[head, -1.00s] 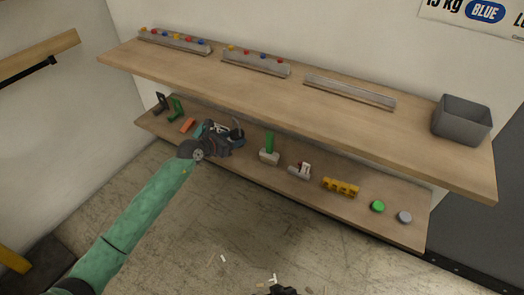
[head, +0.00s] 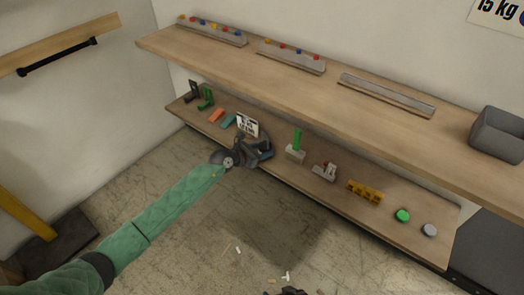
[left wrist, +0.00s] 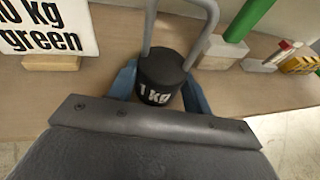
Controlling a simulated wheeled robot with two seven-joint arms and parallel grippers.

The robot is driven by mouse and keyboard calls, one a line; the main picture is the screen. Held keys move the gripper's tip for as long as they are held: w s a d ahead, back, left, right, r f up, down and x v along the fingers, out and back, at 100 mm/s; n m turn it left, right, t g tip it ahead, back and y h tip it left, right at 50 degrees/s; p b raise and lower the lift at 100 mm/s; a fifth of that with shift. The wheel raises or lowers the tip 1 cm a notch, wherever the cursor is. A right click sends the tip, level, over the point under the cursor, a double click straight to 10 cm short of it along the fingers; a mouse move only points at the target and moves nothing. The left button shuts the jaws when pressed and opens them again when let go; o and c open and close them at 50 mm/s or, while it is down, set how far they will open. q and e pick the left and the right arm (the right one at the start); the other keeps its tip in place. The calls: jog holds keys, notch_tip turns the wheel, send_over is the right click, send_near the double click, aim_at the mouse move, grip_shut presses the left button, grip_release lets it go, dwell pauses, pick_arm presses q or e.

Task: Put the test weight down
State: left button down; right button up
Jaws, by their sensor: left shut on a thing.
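The test weight (left wrist: 160,79) is a black cylinder marked "1 KG" with a grey loop handle (left wrist: 210,20), seen in the left wrist view. My left gripper (left wrist: 160,92) is shut on it, with a blue finger on each side. In the head view my left gripper (head: 262,150) is at the front edge of the lower shelf (head: 335,194), near a white card. The gripper largely hides the weight there. I cannot tell whether its base touches the shelf.
The white sign (head: 247,125) reads "0 kg green" in the wrist view and stands on a wooden block (left wrist: 51,62). A green post on a pale base (head: 296,150) stands to the right. The upper shelf (head: 300,83) overhangs, with a grey bin (head: 498,135).

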dwell(0.4)
pick_arm(q)
jog(key=c, duration=0.6)
grip_release()
jog(key=shift+c, duration=0.2)
jog(key=shift+r, duration=0.1)
jog(key=v, duration=1.2)
